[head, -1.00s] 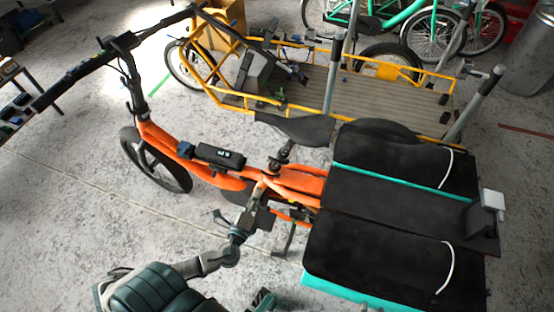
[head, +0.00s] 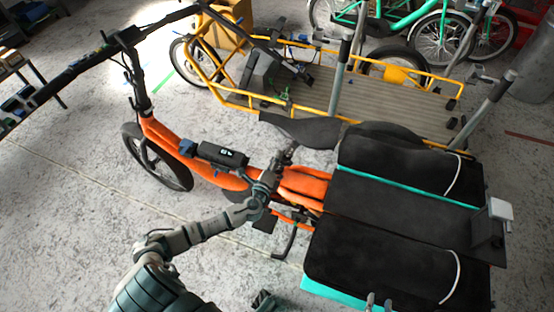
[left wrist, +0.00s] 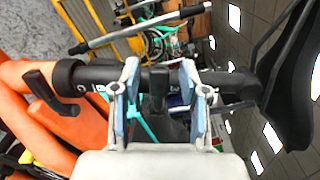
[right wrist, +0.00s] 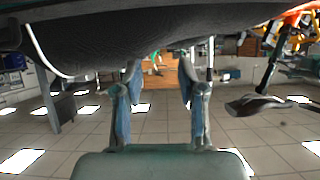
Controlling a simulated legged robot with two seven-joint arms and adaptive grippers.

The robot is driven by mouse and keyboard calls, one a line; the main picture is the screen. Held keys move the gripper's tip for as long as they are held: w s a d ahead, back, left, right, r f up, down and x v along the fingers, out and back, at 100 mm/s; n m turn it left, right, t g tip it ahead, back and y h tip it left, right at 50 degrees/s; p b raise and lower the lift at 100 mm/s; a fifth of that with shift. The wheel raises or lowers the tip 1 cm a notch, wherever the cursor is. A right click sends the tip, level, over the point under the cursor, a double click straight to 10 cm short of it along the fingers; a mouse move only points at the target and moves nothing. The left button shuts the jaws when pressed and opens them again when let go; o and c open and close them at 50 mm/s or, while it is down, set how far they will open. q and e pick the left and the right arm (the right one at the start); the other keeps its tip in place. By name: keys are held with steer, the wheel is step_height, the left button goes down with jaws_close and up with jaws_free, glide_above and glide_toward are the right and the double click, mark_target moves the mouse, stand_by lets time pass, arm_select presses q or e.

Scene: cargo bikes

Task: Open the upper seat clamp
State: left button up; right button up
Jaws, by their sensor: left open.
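The orange cargo bike (head: 215,178) stands in front of me with its black saddle (head: 300,131) on a dark seat post (head: 284,156). In the left wrist view the post (left wrist: 100,76) runs sideways, with the saddle (left wrist: 290,95) at right. A black lever, apparently the upper seat clamp (left wrist: 158,90), lies between the fingers of my open left gripper (left wrist: 160,100). Contact with it cannot be told. A second dark lever (left wrist: 42,92) sits nearer the orange frame. My left gripper (head: 268,182) is beside the post. My right gripper (right wrist: 160,98) is open and empty.
Black cushions (head: 390,195) cover the bike's rear rack, and a dark padded underside (right wrist: 150,40) hangs just above my right gripper. A yellow cargo bike (head: 390,100) stands behind. Grey floor (head: 80,230) is free at left.

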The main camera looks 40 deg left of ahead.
arm_select(q)
steer(key=shift+a+f, duration=0.15)
steer(key=shift+a, duration=0.45)
steer(key=shift+c, duration=0.7)
steer(key=shift+d, duration=0.3)
jaws_close()
steer(key=shift+s+d, duration=0.1)
steer(key=shift+d, duration=0.15)
arm_select(e)
steer(key=shift+a, duration=0.2)
